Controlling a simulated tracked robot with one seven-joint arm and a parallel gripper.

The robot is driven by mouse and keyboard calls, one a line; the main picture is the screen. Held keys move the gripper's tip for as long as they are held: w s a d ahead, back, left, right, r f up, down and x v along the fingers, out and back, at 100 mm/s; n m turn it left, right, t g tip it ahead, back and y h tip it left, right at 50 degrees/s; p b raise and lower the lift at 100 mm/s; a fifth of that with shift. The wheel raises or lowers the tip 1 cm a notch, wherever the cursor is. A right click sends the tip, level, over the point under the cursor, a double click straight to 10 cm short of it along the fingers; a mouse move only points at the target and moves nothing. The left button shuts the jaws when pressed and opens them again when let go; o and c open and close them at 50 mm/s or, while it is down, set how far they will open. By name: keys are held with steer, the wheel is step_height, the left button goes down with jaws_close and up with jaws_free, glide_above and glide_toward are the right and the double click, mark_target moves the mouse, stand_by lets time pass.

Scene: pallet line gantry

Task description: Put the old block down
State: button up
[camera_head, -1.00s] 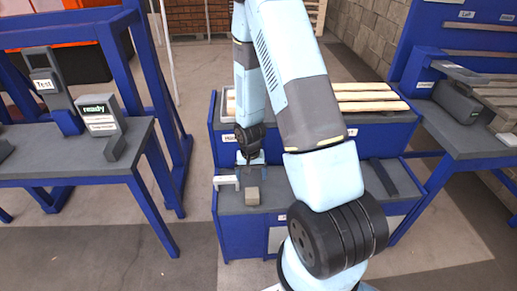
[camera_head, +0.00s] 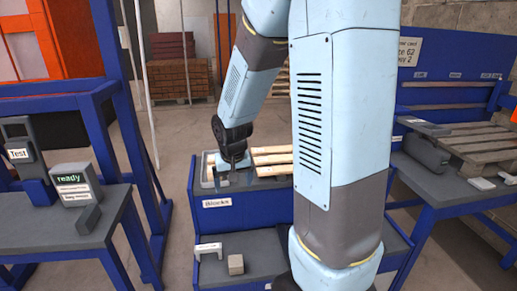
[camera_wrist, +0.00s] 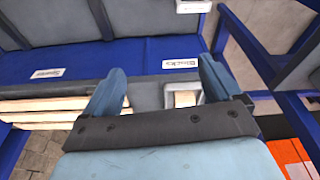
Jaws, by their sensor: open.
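A small grey-brown block (camera_head: 236,264) stands on the dark top of the lower step (camera_head: 262,252) of the blue bench. It is beside a white bracket (camera_head: 208,250), apart from it. My gripper (camera_head: 234,180) is open and empty, above and behind that block, over the grey tray at the "Blocks" label (camera_head: 217,202). The wrist view shows the two spread fingers with nothing held between them (camera_wrist: 160,85). A pale piece (camera_wrist: 185,98) lies in the tray close to one finger; whether they touch is unclear.
Pale wooden slats (camera_head: 272,160) lie beside the tray, partly hidden by my arm. At left a table (camera_head: 30,222) carries a "ready" device (camera_head: 76,188) and a "Test" device (camera_head: 22,150). At right a blue bench (camera_head: 455,188) holds a pallet (camera_head: 480,140).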

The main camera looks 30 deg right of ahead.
steer(key=s+a+r+n+t, duration=0.1)
steer(key=s+r+n+t, duration=0.1)
steer(key=s+r, duration=1.6)
step_height(320, 180, up, 2)
steer(key=shift+s+r+t+y, duration=0.15)
steer(key=shift+s+t+y, duration=0.15)
steer(key=shift+s+t, duration=0.15)
